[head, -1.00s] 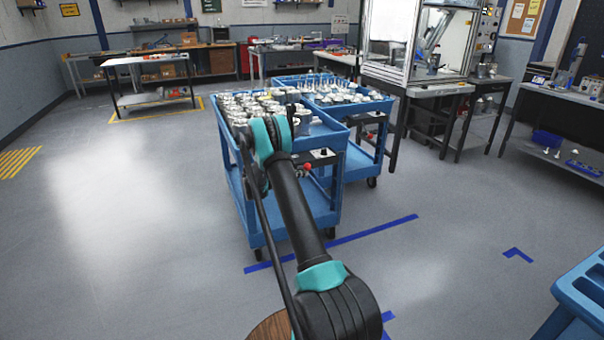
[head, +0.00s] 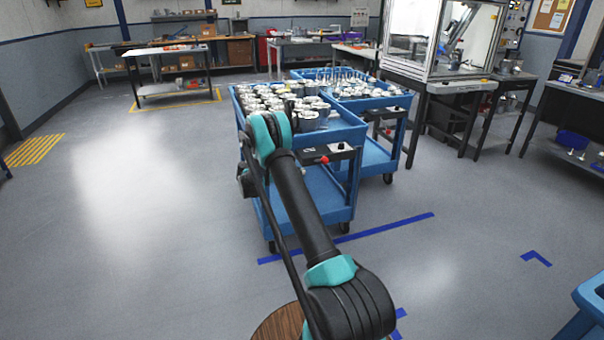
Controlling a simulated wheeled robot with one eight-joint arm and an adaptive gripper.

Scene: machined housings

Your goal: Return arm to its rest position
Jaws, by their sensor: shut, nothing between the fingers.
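My black and teal arm rises from the bottom centre of the head view and reaches forward to its teal elbow joint. The upper link leans to the left, with a thin dark rod beside it. My gripper is not visible; the part of the arm beyond the elbow is mostly hidden behind it. The elbow overlaps the near blue cart (head: 341,130) in the picture. Many silvery machined housings (head: 285,98) stand on that cart's top tray. No housing is seen held.
A second blue cart (head: 385,103) with metal parts stands just behind. A glass-walled machine (head: 440,45) on a dark bench is at the right. Blue tape (head: 385,228) marks the floor. A blue edge (head: 592,295) shows at lower right. Open floor (head: 140,220) lies left.

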